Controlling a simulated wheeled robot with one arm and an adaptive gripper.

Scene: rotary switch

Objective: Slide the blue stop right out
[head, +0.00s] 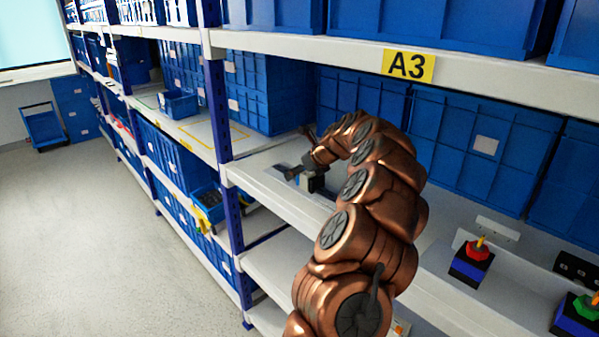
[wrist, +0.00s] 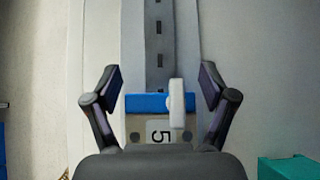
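The blue stop (wrist: 146,103) is a short blue bar in the wrist view, lying across the near end of a grey rail (wrist: 159,70) with dark slots. My gripper (wrist: 160,82) is open, with one finger on each side of the stop and clear gaps between. In the head view my gripper (head: 300,153) is over the shelf at the far end of my arm. The stop cannot be made out there.
A red knob on a blue-and-black box (head: 468,269) and a green-knobbed box (head: 577,318) stand on the shelf at the right. Blue bins (head: 468,140) line the back. The shelf board labelled A3 (head: 409,66) runs above my arm. A teal object (wrist: 290,168) is at the wrist view's lower right.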

